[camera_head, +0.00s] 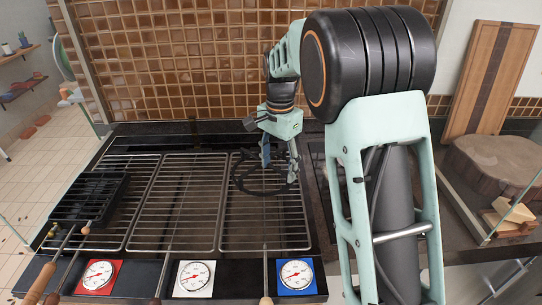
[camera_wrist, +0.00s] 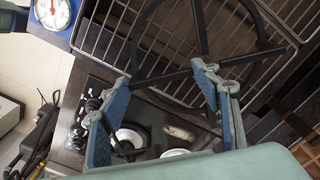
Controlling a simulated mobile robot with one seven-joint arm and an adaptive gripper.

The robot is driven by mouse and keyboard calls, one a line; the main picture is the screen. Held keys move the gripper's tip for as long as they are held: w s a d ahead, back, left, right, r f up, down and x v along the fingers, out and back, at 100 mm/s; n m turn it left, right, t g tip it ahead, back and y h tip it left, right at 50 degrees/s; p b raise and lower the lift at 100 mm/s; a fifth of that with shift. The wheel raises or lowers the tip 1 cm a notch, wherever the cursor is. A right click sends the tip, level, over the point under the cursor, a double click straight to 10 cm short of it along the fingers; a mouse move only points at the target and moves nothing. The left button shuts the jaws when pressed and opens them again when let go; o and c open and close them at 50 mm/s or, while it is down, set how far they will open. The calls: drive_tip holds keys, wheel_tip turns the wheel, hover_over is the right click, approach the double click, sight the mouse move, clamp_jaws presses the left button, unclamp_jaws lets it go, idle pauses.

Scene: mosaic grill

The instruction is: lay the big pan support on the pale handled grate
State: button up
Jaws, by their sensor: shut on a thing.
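The big pan support (camera_head: 262,193), a black ring with inner bars, is over the back half of the right grate (camera_head: 264,232). This grate has a light tan handle (camera_head: 265,300) at the front, by the blue-framed gauge. My gripper (camera_head: 279,163) points down and is shut on a bar of the support. In the wrist view, the support (camera_wrist: 203,30) lies in front of the grate's wires, with one bar between my gripper's fingers (camera_wrist: 162,73). The ring looks roughly level. I cannot tell whether it touches the wires.
The middle grate (camera_head: 178,205) is bare. The left grate carries a black grill basket (camera_head: 88,197). Red (camera_head: 98,276), white (camera_head: 194,278) and blue (camera_head: 296,275) framed gauges line the front. A dark hob (camera_wrist: 95,95) adjoins on the right. A wood stump (camera_head: 495,160) stands farther right.

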drive_tip(key=shift+w+a+r, duration=0.15)
drive_tip(key=shift+w, duration=0.05)
drive_tip(key=shift+s, duration=0.1)
drive_tip(key=shift+f+b, duration=2.25)
drive_tip(key=shift+f, duration=1.7)
drive_tip(key=o, duration=1.6)
drive_tip(key=shift+r+p, duration=3.5)
drive_tip(key=shift+r, duration=1.05)
